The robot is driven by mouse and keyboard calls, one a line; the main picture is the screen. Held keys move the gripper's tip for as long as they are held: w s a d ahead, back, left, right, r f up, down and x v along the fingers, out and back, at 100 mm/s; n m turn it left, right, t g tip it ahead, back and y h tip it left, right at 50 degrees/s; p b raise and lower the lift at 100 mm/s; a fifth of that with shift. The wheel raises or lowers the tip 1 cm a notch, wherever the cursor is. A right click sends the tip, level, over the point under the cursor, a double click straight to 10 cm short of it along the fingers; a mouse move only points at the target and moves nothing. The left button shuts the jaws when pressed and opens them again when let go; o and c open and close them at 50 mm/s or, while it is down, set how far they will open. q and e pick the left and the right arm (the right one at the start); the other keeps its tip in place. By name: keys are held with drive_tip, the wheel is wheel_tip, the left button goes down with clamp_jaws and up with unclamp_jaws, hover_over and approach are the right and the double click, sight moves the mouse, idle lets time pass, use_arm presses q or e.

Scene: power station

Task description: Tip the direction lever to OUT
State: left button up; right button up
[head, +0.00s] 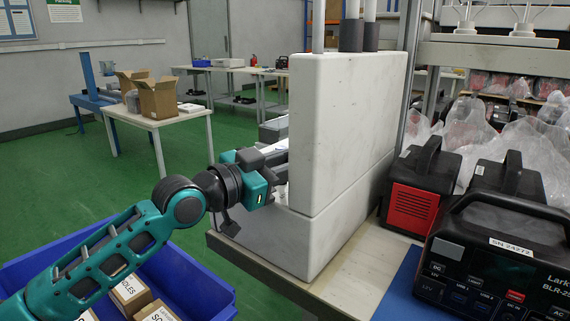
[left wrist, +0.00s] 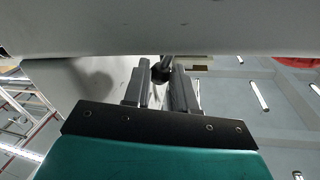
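My left gripper (head: 278,158) reaches in from the left behind the edge of a tall white machine housing (head: 335,150). The housing hides its fingertips in the head view. In the left wrist view, the two grey fingers (left wrist: 163,85) stand apart. A dark round knob on a short stem, probably the direction lever (left wrist: 161,73), shows in the gap between them. I cannot tell whether the fingers touch it. No OUT marking is readable. My right gripper is not in view.
The housing stands on a bench (head: 345,285). A black power station (head: 500,260) and a red-and-black unit (head: 418,190) stand to its right. A blue crate (head: 205,275) with small boxes is below my left arm. The green floor (head: 60,180) at left is partly open.

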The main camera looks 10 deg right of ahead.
use_arm(q)
drive_tip(key=shift+c, duration=0.6)
clamp_jaws()
drive_tip(key=shift+w, duration=0.1)
drive_tip(key=n, duration=0.1)
drive_tip(key=w+a+n, duration=0.1)
drive_tip(key=n, duration=0.1)
drive_tip(key=shift+r+t, duration=0.1)
drive_tip(key=shift+t, duration=0.2)
drive_tip(key=n, duration=0.1)
drive_tip(key=n+b, duration=0.1)
drive_tip(key=shift+w+a+n+h, duration=0.3)
drive_tip(key=shift+a, duration=0.1)
drive_tip(key=shift+w+a+n+t, duration=0.25)
drive_tip(key=shift+n+t, duration=0.05)
drive_tip(key=shift+n, duration=0.5)
